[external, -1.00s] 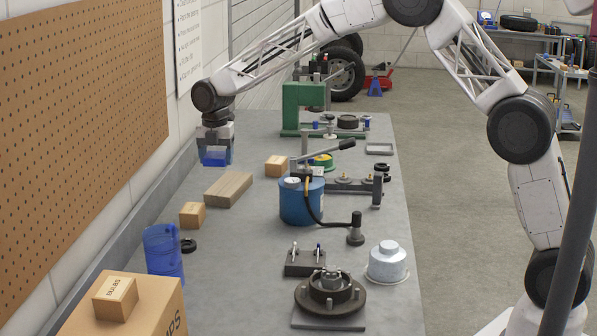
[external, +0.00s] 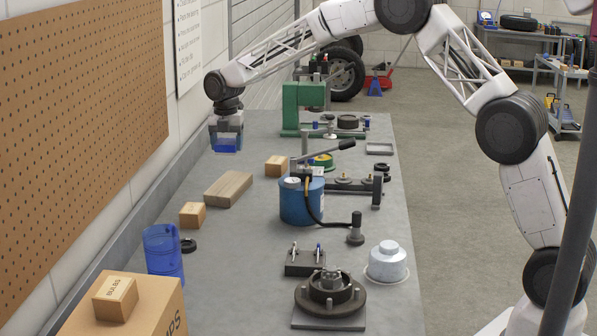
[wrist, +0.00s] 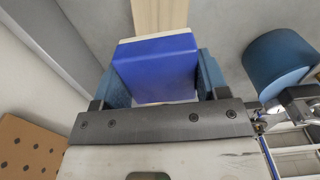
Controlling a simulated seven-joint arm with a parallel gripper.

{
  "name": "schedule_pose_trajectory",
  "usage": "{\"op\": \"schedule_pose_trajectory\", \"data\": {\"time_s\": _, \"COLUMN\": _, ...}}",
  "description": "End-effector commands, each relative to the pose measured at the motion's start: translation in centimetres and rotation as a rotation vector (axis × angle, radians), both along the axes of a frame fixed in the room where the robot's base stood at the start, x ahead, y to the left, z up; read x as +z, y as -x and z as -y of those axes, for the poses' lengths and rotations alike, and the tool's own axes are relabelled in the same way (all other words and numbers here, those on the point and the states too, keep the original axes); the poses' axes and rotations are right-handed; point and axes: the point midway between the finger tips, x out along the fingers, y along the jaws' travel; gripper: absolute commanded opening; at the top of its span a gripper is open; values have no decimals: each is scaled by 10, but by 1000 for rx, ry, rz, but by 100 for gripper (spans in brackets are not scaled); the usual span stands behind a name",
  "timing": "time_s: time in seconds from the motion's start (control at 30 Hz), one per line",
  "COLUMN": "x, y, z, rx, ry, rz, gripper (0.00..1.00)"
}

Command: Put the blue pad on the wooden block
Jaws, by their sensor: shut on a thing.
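The wooden block (external: 228,188) lies flat on the grey bench, left of the blue cylinder. My gripper (external: 226,140) is above the bench, behind the block in the external view. It is shut on the blue pad (external: 226,143). In the wrist view the blue pad (wrist: 155,68) sits between the two blue fingers of my gripper (wrist: 155,78), with a pale layer along its far edge. The wooden block (wrist: 160,14) shows beyond the pad in that view, partly hidden by it.
A small cardboard box (external: 276,166) stands right of the block, and another (external: 192,215) stands in front of it. The blue cylinder with a lever (external: 300,203) is to the right. A green press (external: 303,108) stands behind. A pegboard wall (external: 75,115) borders the left.

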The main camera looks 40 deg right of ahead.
Motion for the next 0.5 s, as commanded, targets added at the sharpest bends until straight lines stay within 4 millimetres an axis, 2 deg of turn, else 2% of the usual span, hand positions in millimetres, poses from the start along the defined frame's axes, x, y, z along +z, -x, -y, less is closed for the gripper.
{"op": "schedule_pose_trajectory", "data": {"time_s": 0.3, "x": -41, "y": 1, "z": 0, "rx": 0, "ry": 1, "rz": -4, "gripper": 43}}
{"op": "schedule_pose_trajectory", "data": {"time_s": 0.5, "x": -57, "y": 0, "z": 0, "rx": 0, "ry": 1, "rz": -1, "gripper": 43}}
